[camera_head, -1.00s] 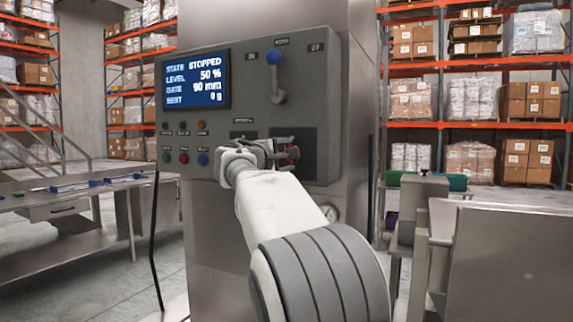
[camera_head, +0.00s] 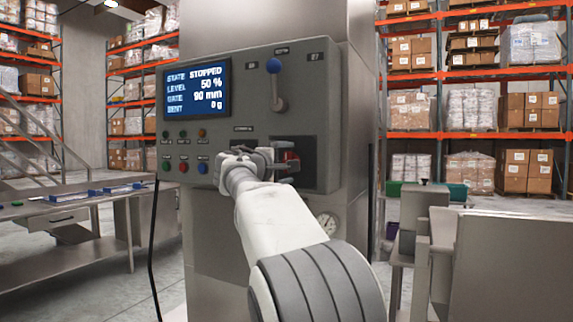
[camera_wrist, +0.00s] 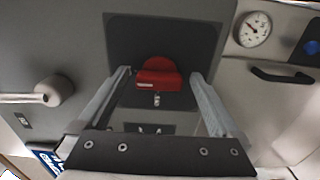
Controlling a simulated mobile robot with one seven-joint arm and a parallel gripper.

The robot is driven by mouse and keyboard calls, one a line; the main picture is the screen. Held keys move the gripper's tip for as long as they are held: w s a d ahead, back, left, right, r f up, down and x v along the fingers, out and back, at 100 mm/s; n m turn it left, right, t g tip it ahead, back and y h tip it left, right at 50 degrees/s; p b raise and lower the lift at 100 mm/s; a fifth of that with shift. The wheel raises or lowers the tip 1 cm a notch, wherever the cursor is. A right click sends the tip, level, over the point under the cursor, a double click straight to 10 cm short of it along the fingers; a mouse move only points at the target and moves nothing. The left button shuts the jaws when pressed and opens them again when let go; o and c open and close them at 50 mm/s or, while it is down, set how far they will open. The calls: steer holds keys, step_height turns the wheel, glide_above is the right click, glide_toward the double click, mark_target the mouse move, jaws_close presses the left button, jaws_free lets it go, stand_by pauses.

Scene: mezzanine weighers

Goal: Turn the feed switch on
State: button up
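A grey control panel (camera_head: 240,125) on a machine column carries a red switch handle (camera_head: 289,157) on a dark plate at its lower right. In the wrist view the red handle (camera_wrist: 158,78) sits centred on its dark square plate (camera_wrist: 205,40), with a small metal piece below it. My gripper (camera_head: 272,160) is in front of this plate. In the wrist view my gripper (camera_wrist: 163,80) is open, with one finger on each side of the handle and gaps between. Whether the fingertips reach the handle's depth is unclear. The panel screen (camera_head: 196,90) reads STOPPED, level 50 %, gate 90 mm, 0 g.
A lever with a blue knob (camera_head: 274,66) stands upright above the switch. Small coloured buttons (camera_head: 183,150) are at the panel's lower left. A round gauge (camera_head: 327,222) is below right. A bench (camera_head: 95,230) stands left and a metal hopper-like box (camera_head: 510,270) right.

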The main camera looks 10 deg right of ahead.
steer(key=shift+s, duration=0.1)
steer(key=v, duration=1.7)
steer(key=shift+b, duration=0.3)
steer(key=shift+s, duration=0.1)
